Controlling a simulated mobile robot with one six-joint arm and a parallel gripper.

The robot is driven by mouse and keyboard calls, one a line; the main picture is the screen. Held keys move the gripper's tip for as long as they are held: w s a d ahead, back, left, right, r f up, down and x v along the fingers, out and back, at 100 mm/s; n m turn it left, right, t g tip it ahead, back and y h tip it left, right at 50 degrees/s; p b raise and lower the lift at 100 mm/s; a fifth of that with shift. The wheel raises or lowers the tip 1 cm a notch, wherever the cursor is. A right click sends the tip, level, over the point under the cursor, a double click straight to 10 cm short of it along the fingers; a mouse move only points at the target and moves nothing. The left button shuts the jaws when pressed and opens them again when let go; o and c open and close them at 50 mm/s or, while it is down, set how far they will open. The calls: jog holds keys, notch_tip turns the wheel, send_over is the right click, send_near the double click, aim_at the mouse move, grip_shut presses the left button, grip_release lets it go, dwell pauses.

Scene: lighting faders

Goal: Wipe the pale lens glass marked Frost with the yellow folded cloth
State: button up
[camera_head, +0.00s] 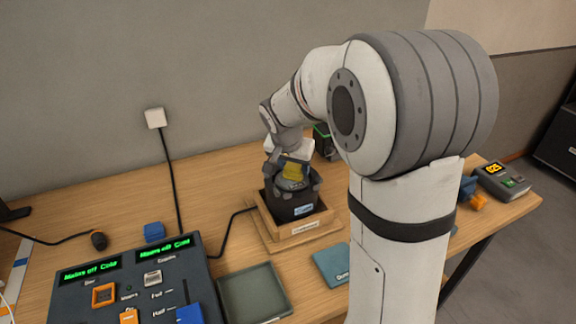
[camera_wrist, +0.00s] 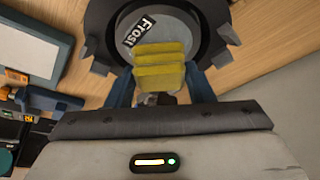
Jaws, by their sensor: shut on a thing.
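The yellow folded cloth (camera_wrist: 160,66) is between the fingers of my gripper (camera_wrist: 160,88), which is shut on it. In the wrist view the cloth lies over part of the grey lens face (camera_wrist: 190,25), next to the label "Frost" (camera_wrist: 139,32); I cannot tell if it presses on the glass. In the head view the cloth (camera_head: 293,171) shows at the top of the black lamp (camera_head: 292,208), which stands lens up in a wooden cradle (camera_head: 300,230). My gripper (camera_head: 290,178) is just above the lamp. Part of the lens is hidden by the cloth.
A control desk (camera_head: 130,285) with green displays stands at the front left. A black cable (camera_head: 228,232) runs to the lamp. A meter (camera_head: 500,180) sits at the right edge.

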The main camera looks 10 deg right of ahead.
jog(key=shift+s+d+f, duration=0.1)
jog(key=shift+s+d, duration=0.05)
jog(key=shift+s, duration=0.3)
notch_tip(320, 180, up, 3)
jog(key=shift+s+d+r+p, duration=0.1)
jog(key=shift+p, duration=0.45)
jog(key=shift+r, duration=0.15)
jog(key=shift+r+p, duration=0.65)
jog(key=shift+r, duration=0.2)
jog(key=shift+r+p, duration=0.9)
jog(key=shift+r, duration=0.75)
jog(key=shift+f, duration=0.1)
